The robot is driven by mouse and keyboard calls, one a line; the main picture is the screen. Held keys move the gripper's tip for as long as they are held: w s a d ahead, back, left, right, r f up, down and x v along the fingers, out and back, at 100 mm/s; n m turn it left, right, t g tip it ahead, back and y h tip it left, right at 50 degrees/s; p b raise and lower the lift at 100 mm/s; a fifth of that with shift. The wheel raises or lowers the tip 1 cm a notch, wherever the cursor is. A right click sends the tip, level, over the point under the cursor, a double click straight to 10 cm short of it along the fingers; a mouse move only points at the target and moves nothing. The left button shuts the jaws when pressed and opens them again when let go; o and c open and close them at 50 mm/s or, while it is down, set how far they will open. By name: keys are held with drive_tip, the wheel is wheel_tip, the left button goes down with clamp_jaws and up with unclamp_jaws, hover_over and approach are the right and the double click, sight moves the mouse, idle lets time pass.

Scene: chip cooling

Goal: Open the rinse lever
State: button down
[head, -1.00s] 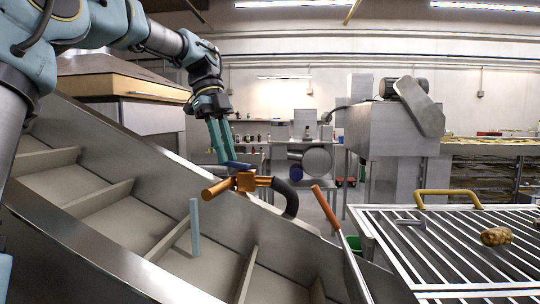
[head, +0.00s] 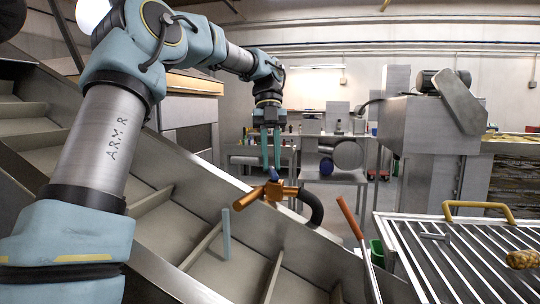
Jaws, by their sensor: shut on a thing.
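The rinse valve (head: 273,191) is an orange-brass fitting with a cylindrical nozzle pointing to the lower left and a dark hose on its right. Its blue rinse lever (head: 273,174) sits on top of the valve and looks short, pointing away from me. My gripper (head: 271,168) comes down from above with its teal fingers, shut on the lever. The fingertips hide part of the lever, so its exact angle is hard to read.
A steel flighted conveyor (head: 205,262) slopes below the valve. A light-blue upright bar (head: 226,234) stands on it. An orange-handled rod (head: 350,217) rises right of the hose. A slatted rack (head: 440,262) with a yellow handle (head: 478,206) and a brown lump (head: 523,259) lies right.

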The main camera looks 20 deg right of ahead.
idle(0.4)
drive_tip(key=c, duration=0.8)
unclamp_jaws()
drive_tip(key=shift+r, duration=0.1)
drive_tip(key=v, duration=0.7)
drive_tip(key=shift+r+p, duration=0.2)
drive_tip(key=shift+p, duration=0.25)
